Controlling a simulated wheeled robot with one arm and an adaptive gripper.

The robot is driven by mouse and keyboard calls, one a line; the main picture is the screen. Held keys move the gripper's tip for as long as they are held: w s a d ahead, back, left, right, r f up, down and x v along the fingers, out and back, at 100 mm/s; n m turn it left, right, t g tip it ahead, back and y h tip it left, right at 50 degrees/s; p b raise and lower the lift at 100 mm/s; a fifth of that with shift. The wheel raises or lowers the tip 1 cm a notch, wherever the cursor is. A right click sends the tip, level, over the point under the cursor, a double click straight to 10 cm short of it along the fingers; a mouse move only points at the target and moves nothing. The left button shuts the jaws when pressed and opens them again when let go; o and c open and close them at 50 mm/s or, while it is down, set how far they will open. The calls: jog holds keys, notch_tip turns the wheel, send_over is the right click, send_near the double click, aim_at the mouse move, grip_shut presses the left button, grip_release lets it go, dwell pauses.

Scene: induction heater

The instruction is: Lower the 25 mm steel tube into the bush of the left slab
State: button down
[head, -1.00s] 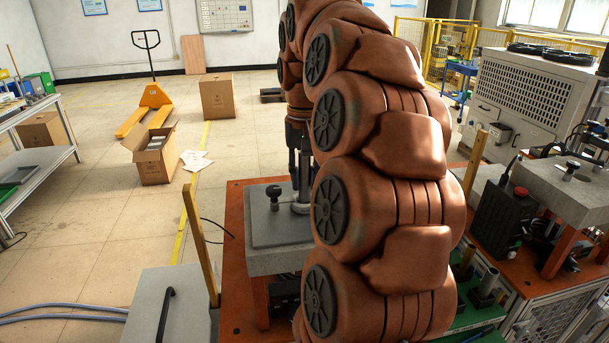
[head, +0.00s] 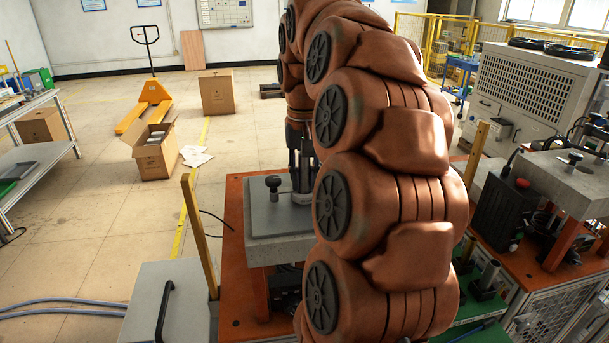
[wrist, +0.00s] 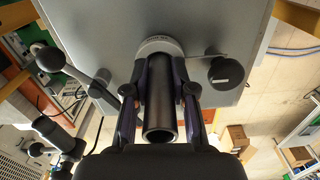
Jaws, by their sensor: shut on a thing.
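The left slab (head: 260,222) is a grey block on an orange-red bench in the head view; its grey face also fills the top of the wrist view (wrist: 90,30). The bush is a pale ring (wrist: 160,43) on that face, with the dark steel tube (wrist: 160,118) lined up over it. My gripper (wrist: 160,82) is shut on the tube, one finger on each side. The tube's near open end points at the wrist camera. Its far end meets the ring, but I cannot tell how deep it sits. In the head view my gripper (head: 300,160) is partly hidden by my arm.
A black knob (head: 273,187) stands on the slab beside the bush. A wooden post (head: 199,235) rises left of the slab. A second slab (head: 570,180) and a black box (head: 508,210) are at the right. The slab's left part is clear.

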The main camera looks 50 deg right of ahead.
jog(key=shift+f, duration=0.25)
jog(key=c, duration=0.9)
grip_release()
